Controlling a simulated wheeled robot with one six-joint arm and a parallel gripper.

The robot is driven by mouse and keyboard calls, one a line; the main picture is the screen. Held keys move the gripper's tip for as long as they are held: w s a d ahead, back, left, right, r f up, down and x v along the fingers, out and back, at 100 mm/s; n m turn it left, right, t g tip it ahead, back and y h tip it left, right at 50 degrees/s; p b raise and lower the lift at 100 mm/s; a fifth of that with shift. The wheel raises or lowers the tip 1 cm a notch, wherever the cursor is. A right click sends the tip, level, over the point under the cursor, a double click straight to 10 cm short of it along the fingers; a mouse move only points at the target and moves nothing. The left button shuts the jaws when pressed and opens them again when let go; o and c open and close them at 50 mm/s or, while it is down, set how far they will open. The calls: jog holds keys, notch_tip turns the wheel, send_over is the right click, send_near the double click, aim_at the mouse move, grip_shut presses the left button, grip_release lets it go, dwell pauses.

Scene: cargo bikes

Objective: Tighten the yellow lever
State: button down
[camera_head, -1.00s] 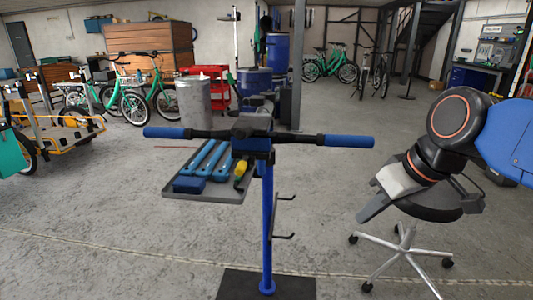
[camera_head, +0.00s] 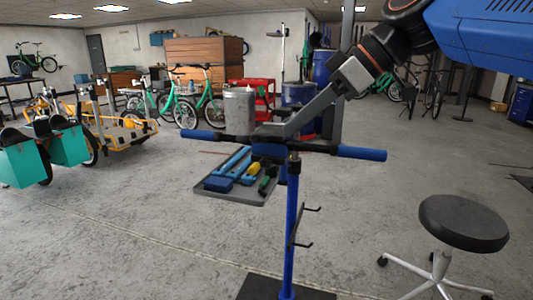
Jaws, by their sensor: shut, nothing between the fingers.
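A blue work stand (camera_head: 291,220) carries a dark crossbar with a blue grip at each end (camera_head: 361,153) and a blue clamp block (camera_head: 266,152) near its middle. A small yellow piece (camera_head: 254,168) shows just below the clamp, over the tool tray; whether it is a lever on the clamp or a tool handle in the tray, I cannot tell. My gripper (camera_head: 268,132) reaches down from the upper right, shut and empty. Its tip appears at the crossbar just above the clamp block. Whether it touches cannot be told. It hides part of the bar.
A black stool (camera_head: 463,222) stands at the right. A metal drum (camera_head: 239,110) and a red cart (camera_head: 262,93) are behind. Cargo bikes are at the left. The floor in front is clear.

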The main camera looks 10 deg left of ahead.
aim_at(253, 166)
jog(key=shift+f, duration=0.1)
jog(key=x, duration=1)
jog(key=shift+s, duration=0.1)
dwell(0.5)
jog(key=shift+s+f+n+t, duration=0.3)
jog(key=shift+s+f+t, duration=0.2)
jog(key=shift+t, duration=0.2)
notch_tip(253, 166, down, 11)
jog(key=n+t, duration=0.3)
jog(key=t, duration=0.2)
jog(key=shift+w+r, duration=0.2)
dwell(0.4)
jog(key=shift+d+f, duration=0.1)
jog(key=shift+f, duration=0.1)
dwell(0.4)
jog(key=shift+d, duration=0.1)
